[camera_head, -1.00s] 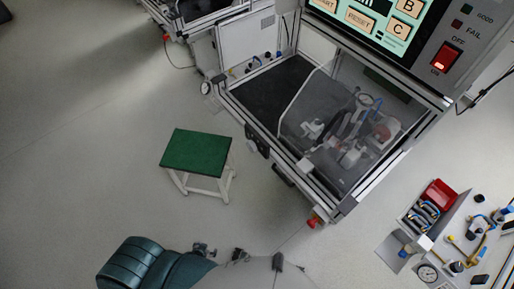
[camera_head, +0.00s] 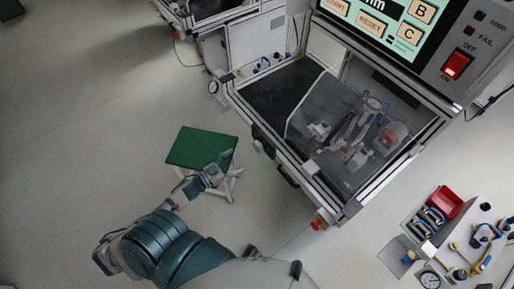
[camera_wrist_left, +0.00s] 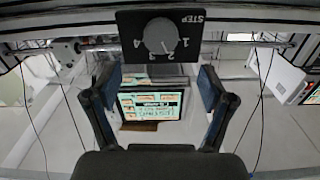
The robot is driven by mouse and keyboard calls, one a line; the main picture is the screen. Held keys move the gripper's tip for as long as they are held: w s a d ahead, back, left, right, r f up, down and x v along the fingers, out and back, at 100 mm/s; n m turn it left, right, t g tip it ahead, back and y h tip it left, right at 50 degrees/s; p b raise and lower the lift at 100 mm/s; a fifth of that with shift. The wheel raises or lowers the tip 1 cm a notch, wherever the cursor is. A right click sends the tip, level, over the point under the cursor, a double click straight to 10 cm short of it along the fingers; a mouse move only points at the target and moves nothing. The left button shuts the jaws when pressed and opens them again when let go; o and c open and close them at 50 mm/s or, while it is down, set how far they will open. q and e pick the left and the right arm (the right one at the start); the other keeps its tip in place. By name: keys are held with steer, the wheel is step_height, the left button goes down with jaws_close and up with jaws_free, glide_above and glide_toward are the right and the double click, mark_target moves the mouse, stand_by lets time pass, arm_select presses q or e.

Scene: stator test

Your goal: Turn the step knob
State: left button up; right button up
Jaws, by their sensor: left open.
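The step knob (camera_wrist_left: 161,36) is a round grey dial on a black plate marked STEP with numbers around it. It shows at the top of the left wrist view, ahead of my gripper. In the head view the black plate (camera_head: 264,141) is on the front frame of the test station, small and seen at an angle. My left gripper (camera_head: 217,169) is over the green stool, left of the plate and apart from it. In the left wrist view its two fingers (camera_wrist_left: 157,80) are spread wide with nothing between them. My right gripper is not in view.
The test station (camera_head: 345,205) has a clear cover over a fixture, with a screen and a red switch (camera_head: 456,65) above. A red button (camera_head: 319,222) is at its front corner. A green stool (camera_head: 190,147) stands on the floor. A parts bench is at lower right.

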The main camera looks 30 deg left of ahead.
mark_target(255, 148)
arm_select(q)
steer(key=x, duration=1)
steer(key=shift+w, duration=0.1)
steer(key=shift+a, duration=0.15)
steer(key=c, duration=1.2)
